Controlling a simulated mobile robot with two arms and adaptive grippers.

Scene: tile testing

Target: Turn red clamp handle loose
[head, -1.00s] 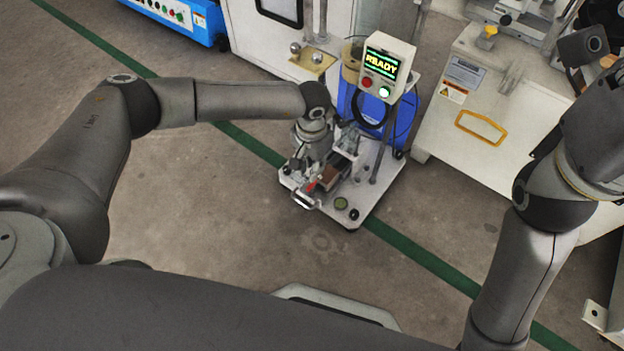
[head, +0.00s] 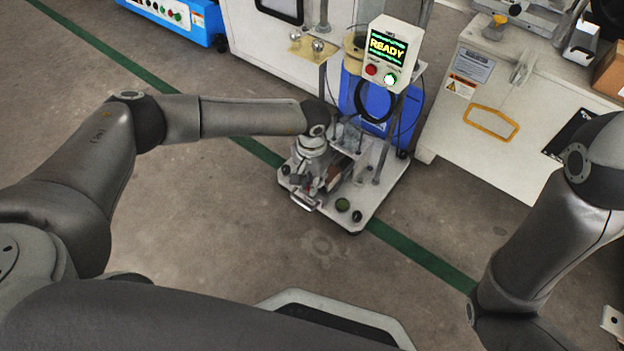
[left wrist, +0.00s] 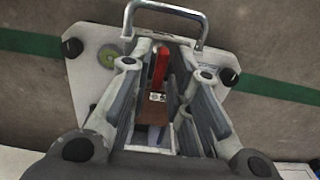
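The red clamp handle (left wrist: 159,68) shows in the left wrist view as a narrow red bar above a brown block (left wrist: 152,108). It sits between the two fingers of my left gripper (left wrist: 164,75), with gaps visible on both sides. The fingers are spread and do not look closed on it. In the head view my left gripper (head: 311,177) is down over the white fixture plate (head: 375,196), and the handle is mostly hidden there. My right arm shows at the right edge of the head view; its gripper is out of view.
A control box (head: 390,55) reading READY stands on posts behind the clamp. A blue container (head: 372,108) is behind the plate. A metal carrying handle (left wrist: 178,12) is at the plate's front edge. A white cabinet (head: 470,125) stands to the right; open floor lies in front.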

